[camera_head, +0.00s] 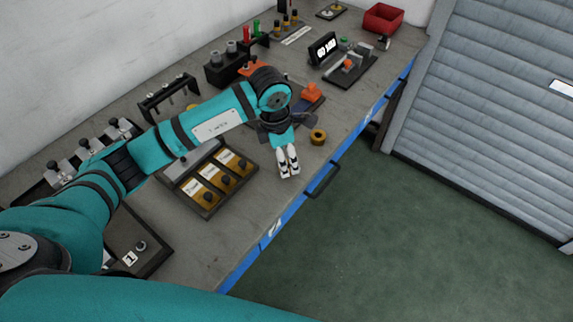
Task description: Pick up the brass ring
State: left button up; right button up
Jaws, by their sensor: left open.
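The brass ring (318,136) lies flat on the grey workbench near its front edge, with a dark hole in its middle. My left gripper (289,172) hangs over the bench just to the left of and nearer than the ring, apart from it. Its white fingertips point toward the front edge. The fingers look close together in this view, with nothing visible between them. My right gripper does not show.
A tray with yellow-brown compartments (207,196) sits left of the gripper. An orange part (312,92) stands behind the ring. A scale-like display (323,48) and a red bin (383,19) are farther back. A blue front edge (284,213) bounds the bench.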

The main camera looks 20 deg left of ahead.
pick_arm(q)
jog(key=shift+d+f, duration=0.2)
jog(key=shift+f, duration=1.35)
jog(key=shift+w, duration=0.1)
jog(key=shift+c, duration=1.3)
jog(key=c, duration=1.1)
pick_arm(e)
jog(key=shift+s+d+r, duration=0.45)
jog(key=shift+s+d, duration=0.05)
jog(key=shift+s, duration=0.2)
pick_arm(q)
jog(key=shift+o, duration=0.2)
